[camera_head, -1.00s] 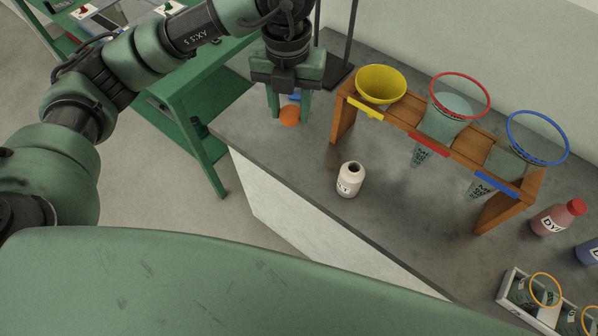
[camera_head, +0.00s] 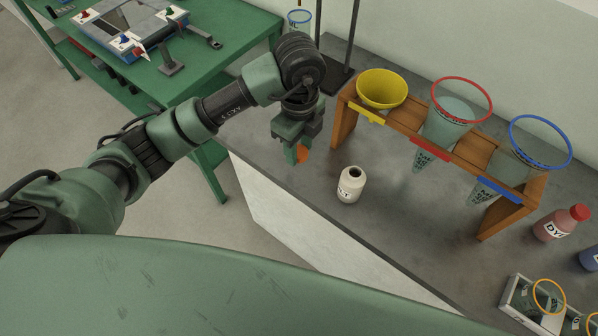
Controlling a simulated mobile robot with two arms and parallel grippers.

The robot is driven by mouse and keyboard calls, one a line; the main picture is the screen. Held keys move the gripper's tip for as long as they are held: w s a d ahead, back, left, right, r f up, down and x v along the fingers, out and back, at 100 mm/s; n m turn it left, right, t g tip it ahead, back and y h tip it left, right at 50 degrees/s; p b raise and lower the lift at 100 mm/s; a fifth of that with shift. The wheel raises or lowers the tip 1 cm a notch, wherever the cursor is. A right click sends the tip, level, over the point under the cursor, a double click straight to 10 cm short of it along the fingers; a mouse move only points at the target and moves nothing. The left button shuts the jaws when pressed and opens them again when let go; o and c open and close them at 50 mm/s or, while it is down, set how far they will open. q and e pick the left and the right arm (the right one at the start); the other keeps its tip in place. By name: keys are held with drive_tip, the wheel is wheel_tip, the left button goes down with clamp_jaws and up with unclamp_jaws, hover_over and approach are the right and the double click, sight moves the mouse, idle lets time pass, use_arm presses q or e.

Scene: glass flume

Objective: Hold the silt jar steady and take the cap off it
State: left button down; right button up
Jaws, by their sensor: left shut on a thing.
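The silt jar (camera_head: 350,186) is a small cream jar with a partly visible label. It stands upright on the grey bench, and its dark mouth is open with no cap on it. My left gripper (camera_head: 297,155) is to the left of the jar and apart from it. It is shut on an orange thing (camera_head: 303,153), mostly hidden by the fingers, which looks like the cap. No gripper touches the jar. My right gripper is not in view.
A wooden rack (camera_head: 492,219) holds yellow, red-rimmed and blue-rimmed funnels behind and right of the jar. A red-capped dye bottle (camera_head: 553,226) and a white tray (camera_head: 513,297) stand at the right. The bench's front edge (camera_head: 322,230) is close to the jar.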

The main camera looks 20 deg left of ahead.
sight(299, 180)
use_arm(q)
wheel_tip(299, 180, down, 10)
drive_tip(key=shift+f+p, duration=0.15)
drive_tip(key=shift+p, duration=0.85)
drive_tip(key=shift+f, duration=0.3)
drive_tip(key=shift+f, duration=0.2)
drive_tip(key=c, duration=0.9)
unclamp_jaws()
drive_tip(key=shift+o, duration=0.2)
drive_tip(key=shift+r, duration=0.1)
